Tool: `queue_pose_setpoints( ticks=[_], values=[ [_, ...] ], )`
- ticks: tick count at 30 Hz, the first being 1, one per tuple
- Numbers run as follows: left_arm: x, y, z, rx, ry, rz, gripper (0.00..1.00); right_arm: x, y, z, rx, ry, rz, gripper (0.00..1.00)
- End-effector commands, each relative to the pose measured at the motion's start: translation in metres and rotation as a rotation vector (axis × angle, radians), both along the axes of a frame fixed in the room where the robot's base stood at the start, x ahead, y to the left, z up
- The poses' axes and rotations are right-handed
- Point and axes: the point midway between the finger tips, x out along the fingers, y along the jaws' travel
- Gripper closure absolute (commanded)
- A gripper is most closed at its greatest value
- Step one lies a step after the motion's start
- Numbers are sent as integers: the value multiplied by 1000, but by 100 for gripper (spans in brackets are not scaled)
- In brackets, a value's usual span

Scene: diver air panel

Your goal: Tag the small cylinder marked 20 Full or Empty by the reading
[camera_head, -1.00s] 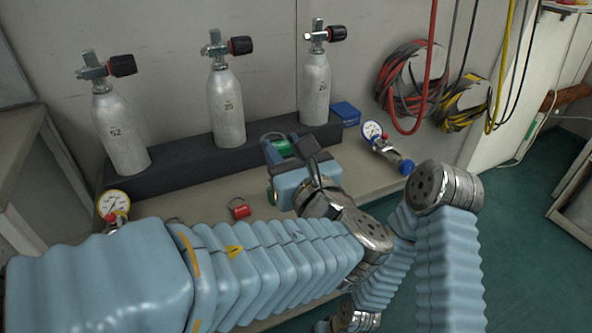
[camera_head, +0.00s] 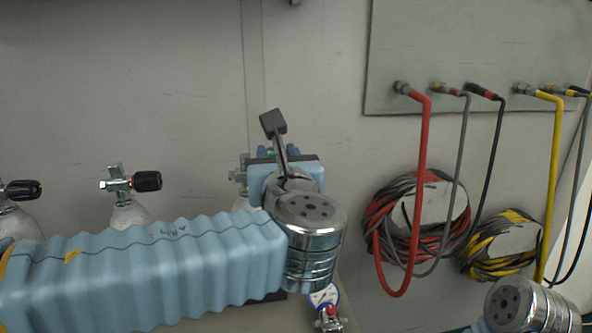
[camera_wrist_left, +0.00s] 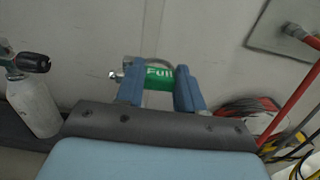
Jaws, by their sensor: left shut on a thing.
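My left gripper (camera_head: 287,152) is shut on a green tag (camera_wrist_left: 160,77) reading "Full" in white, with a pale loop above it in the left wrist view. It is raised in front of the small cylinder at the right end of the row. That cylinder is mostly hidden behind my gripper and arm; part of its valve (camera_head: 240,173) shows just left of the gripper. Silver valve metal (camera_wrist_left: 116,75) also shows left of the tag. I cannot tell whether the loop touches the valve. My right gripper is out of view.
The middle cylinder (camera_head: 130,215) stands left of the gripper, with another (camera_head: 18,222) farther left. A gauge (camera_head: 324,297) sits low, its reading too small to tell. Red hose (camera_head: 421,190) and coiled hoses (camera_head: 505,240) hang at the right. The wall above is clear.

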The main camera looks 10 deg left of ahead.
Motion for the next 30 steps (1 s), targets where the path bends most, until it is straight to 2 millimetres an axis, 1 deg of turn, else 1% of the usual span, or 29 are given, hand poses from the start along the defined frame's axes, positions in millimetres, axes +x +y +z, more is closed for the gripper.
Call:
queue_pose_setpoints(
  ticks=[8, 14, 30],
  values=[
    [7, 11, -1, -1, 0, 1, 92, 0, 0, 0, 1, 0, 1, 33],
    [15, 24, -3, -1, 0, 1, 92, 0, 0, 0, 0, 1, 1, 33],
    [39, 59, -10, -1, 0, 0, 92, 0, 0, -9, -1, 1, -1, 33]
  ],
)
